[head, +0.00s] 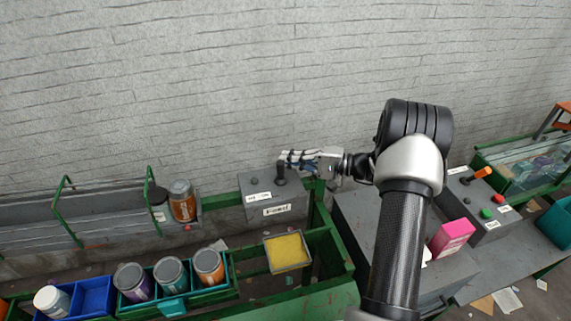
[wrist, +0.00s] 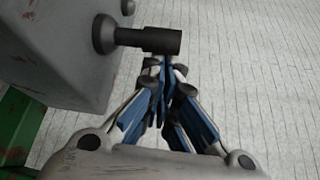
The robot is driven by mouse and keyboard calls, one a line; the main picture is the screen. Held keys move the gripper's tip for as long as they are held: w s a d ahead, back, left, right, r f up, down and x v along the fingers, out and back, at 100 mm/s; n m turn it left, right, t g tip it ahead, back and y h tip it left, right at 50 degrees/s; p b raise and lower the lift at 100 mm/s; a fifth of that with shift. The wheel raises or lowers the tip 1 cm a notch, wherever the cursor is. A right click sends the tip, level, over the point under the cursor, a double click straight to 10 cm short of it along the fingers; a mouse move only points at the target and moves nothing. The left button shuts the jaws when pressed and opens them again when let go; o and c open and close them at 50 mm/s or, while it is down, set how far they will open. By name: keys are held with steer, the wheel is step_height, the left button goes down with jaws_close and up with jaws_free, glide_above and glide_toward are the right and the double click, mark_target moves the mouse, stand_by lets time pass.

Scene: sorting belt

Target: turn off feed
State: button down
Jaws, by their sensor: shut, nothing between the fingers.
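The grey feed box (head: 258,200) stands at the end of the conveyor, with a white label (head: 277,210) on its front. A short black lever (head: 280,175) sticks up from its top. In the wrist view the box (wrist: 55,45) is at the upper left and the lever (wrist: 150,40) points right from it. My gripper (head: 284,157) is shut and empty, with its fingertips right beside the lever's end. In the wrist view the fingertips (wrist: 165,64) are just below the lever tip; I cannot tell whether they touch it.
A brown can (head: 182,201) stands on the belt (head: 95,222) left of the box. Green crates with cans and a yellow-filled tray (head: 287,252) are in front. At right, another control box (head: 482,205) has an orange lever (head: 482,173), near a pink box (head: 451,238).

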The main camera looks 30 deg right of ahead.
steer(key=shift+s+r+b, duration=0.2)
steer(key=shift+s+b, duration=0.1)
steer(key=shift+s, duration=0.4)
steer(key=shift+s+a+b, duration=0.2)
steer(key=shift+s+b, duration=0.15)
steer(key=shift+s, duration=0.3)
steer(key=shift+s, duration=0.1)
